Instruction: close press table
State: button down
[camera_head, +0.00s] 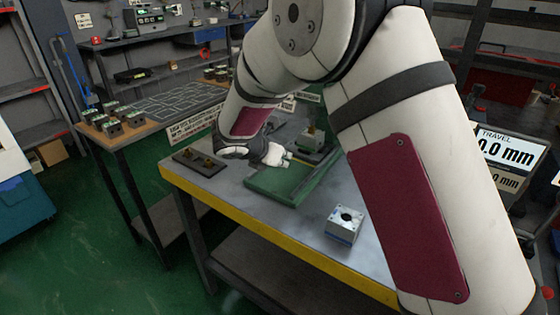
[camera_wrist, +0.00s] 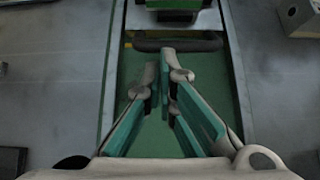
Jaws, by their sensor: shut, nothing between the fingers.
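The press table looks to be the green flat slide (camera_head: 272,186) with raised side rails, on the grey workbench. In the wrist view the green surface (camera_wrist: 205,88) runs between two long rails under my gripper. A dark rounded bar (camera_wrist: 200,43) crosses it just beyond my fingertips; I cannot tell if they touch it. My gripper (camera_head: 285,157) is above the left part of the slide, pointing right. In the wrist view my gripper (camera_wrist: 167,72) is shut and empty, its fingertips close together. A grey-green block (camera_head: 312,139) stands at the slide's far end.
A metal block with a round hole (camera_head: 345,222) sits near the bench's yellow front edge. A dark plate with brass fittings (camera_head: 200,163) lies on the left. A travel display (camera_head: 508,150) reads 0.0 mm at right. Bare bench (camera_head: 300,216) shows between slide and metal block.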

jog(key=v, duration=1.1)
jog(key=s+d+r+m+g, duration=0.3)
jog(key=s+d+r+m, duration=0.1)
jog(key=s+d+m, duration=0.4)
jog(key=s+d+r+m+g, duration=0.2)
jog(key=s+d+r+m, duration=0.35)
jog(key=s+d, duration=0.5)
jog(key=s+d+f+m+g+y, duration=0.1)
jog(key=s+f+m+y, duration=0.15)
jog(key=s+m, duration=0.65)
jog(key=s+f+m+g+y, duration=0.1)
jog(key=s+m+y, duration=0.4)
jog(key=s, duration=0.8)
notch_tip(320, 180, up, 16)
jog(key=t+h+p, duration=0.1)
jog(key=t+p, duration=0.2)
jog(key=p, duration=1.1)
jog(key=shift+m+p, duration=0.35)
jog(key=shift+p, duration=0.05)
